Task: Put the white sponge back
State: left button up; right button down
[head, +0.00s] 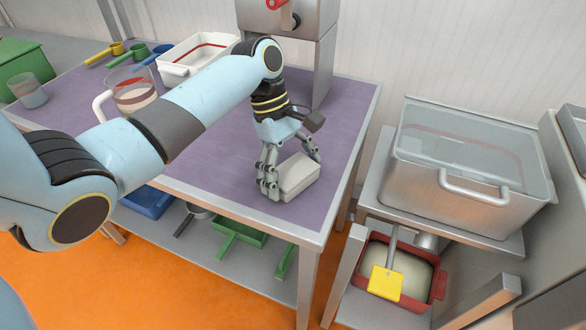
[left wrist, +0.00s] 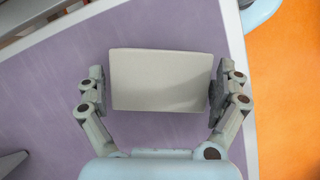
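The white sponge (head: 299,177), a pale block, lies on the purple table top near its front right corner. My left gripper (head: 291,168) reaches down over it with one finger on each side. In the left wrist view the sponge (left wrist: 161,80) sits between the two fingers of the gripper (left wrist: 161,90). A narrow gap shows at the left finger; the right pad is at or very close to the sponge's edge. The fingers look open around it. My right gripper is in neither view.
A glass jug (head: 131,92), a white tray (head: 196,55) and coloured scoops (head: 138,52) stand farther back on the table. A steel machine (head: 290,30) rises behind the gripper. To the right are a lidded steel tub (head: 468,165) and a red container (head: 432,291) below it.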

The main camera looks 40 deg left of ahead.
pick_arm(q)
jog(key=shift+r, duration=0.15)
jog(key=p+v, duration=0.1)
jog(key=v, duration=1.1)
